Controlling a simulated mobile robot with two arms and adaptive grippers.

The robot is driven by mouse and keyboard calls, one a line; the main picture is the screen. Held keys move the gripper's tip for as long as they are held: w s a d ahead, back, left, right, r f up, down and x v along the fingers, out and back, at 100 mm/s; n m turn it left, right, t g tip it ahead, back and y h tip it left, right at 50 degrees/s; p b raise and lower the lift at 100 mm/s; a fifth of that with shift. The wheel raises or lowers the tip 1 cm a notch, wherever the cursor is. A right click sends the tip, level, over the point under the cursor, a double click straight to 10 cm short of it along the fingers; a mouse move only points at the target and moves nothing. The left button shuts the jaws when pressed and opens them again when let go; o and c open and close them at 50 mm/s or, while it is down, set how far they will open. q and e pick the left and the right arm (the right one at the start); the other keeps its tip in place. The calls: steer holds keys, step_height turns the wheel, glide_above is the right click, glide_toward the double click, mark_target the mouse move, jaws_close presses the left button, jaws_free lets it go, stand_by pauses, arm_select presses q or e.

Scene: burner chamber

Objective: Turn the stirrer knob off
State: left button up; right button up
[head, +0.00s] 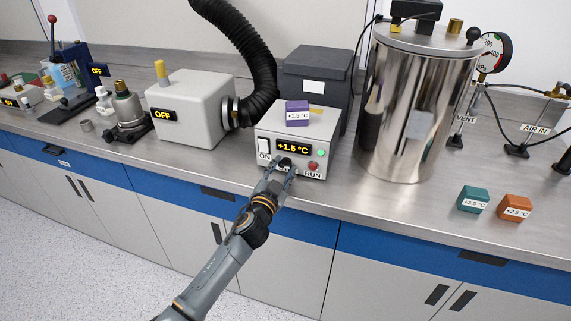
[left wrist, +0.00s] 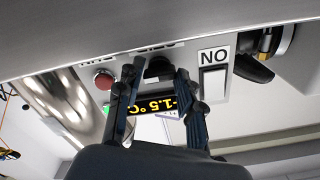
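In the left wrist view, upside down, the knob (left wrist: 158,68) lies between my fingertips. My left gripper (head: 280,168) is at the front of the box, its fingers apart on both sides of the knob; contact is unclear. No stirrer label is readable here. My right gripper is not in view.
A white box reading OFF (head: 188,107) stands to the left, with a black hose (head: 250,45) rising beside it. A steel vessel (head: 412,105) stands to the right. A purple block (head: 297,113) sits on the control box; teal and orange blocks lie farther right.

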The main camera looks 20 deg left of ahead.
arm_select(q)
jaws_close()
steer(key=shift+n, duration=1.1)
steer(key=n, duration=0.4)
steer(key=shift+n, duration=0.9)
steer(key=n+p, duration=0.2)
steer(key=n, duration=0.2)
steer(key=shift+r, duration=0.15)
steer(key=n, duration=0.4)
